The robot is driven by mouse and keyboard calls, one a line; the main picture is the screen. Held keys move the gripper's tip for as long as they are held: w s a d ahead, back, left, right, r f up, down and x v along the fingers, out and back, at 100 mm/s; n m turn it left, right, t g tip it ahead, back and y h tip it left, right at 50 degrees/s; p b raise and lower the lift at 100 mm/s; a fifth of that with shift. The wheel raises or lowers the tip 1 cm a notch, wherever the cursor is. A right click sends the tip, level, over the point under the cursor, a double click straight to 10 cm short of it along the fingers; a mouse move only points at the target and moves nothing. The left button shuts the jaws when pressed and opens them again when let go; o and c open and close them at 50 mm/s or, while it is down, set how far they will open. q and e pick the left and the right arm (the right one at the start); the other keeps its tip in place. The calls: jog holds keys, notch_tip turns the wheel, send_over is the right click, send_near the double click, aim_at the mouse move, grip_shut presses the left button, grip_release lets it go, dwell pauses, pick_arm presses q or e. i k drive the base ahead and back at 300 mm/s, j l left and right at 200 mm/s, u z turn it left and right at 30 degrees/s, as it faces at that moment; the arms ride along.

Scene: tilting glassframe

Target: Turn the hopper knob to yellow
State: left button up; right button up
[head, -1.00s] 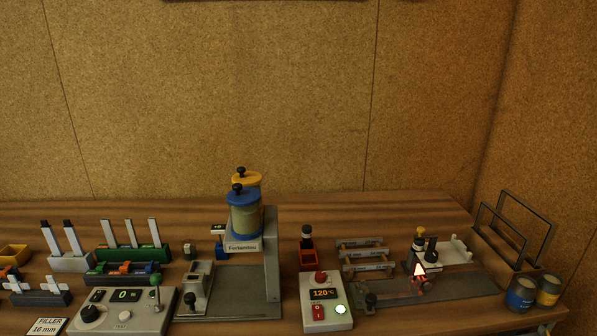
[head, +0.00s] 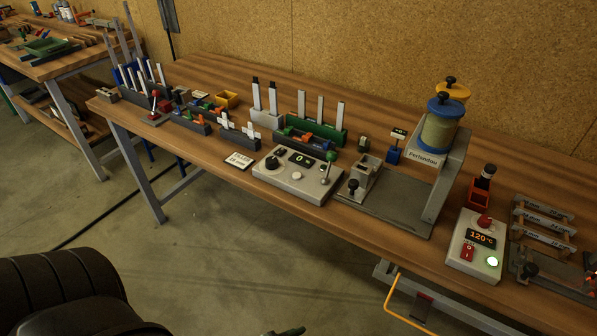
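The hopper unit stands at the right of the workbench in the head view. It has a clear-sided canister with a blue lid (head: 444,106) in front and a yellow lid (head: 456,90) behind. Each lid has a black knob, one on the blue lid (head: 444,97) and one on the yellow lid (head: 450,80). A white name label (head: 428,158) is below the canister. I cannot tell which knob is the hopper knob or where it is set. Neither of my grippers can be made out in the view.
A control box (head: 297,173) with a dial and green-tipped lever stands left of the hopper. A 120°C box (head: 475,244) stands to its right. Racks and small parts crowd the bench. An orange handle (head: 405,318) sticks out below the front edge. Floor in front is mostly open.

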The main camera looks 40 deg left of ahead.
aim_at(271, 162)
jog(key=u, duration=1.35)
jog(key=i+j, duration=0.3)
jog(key=i+j+z, duration=0.1)
jog(key=i+j, duration=0.25)
jog(key=j, duration=0.15)
